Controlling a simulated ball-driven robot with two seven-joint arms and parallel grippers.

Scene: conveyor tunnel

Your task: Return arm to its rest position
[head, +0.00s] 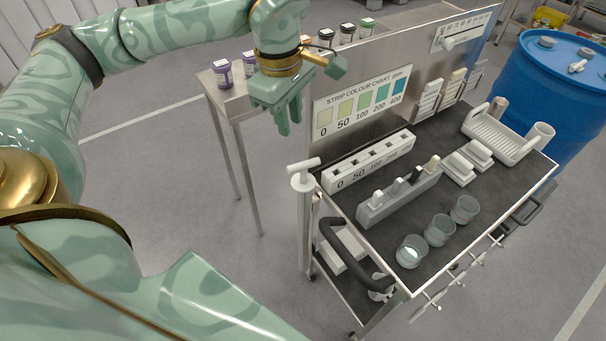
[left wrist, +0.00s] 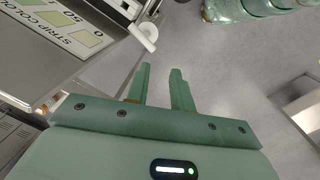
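My left arm (head: 170,30) reaches in from the left in the head view. Its green gripper (head: 290,118) points down, in front of the left end of the strip colour chart (head: 362,100). In the left wrist view the two fingers of the left gripper (left wrist: 160,90) stand apart with nothing between them, over grey floor. The chart also shows at the upper left of the left wrist view (left wrist: 60,30). My right gripper is in neither view.
A cart with a dark top (head: 340,205) carries a white numbered block (head: 372,160), a grey holder (head: 400,200) and glass dishes (head: 440,230). A table with small jars (head: 222,73) stands behind. A blue drum (head: 550,80) is at right. Floor left of the cart is clear.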

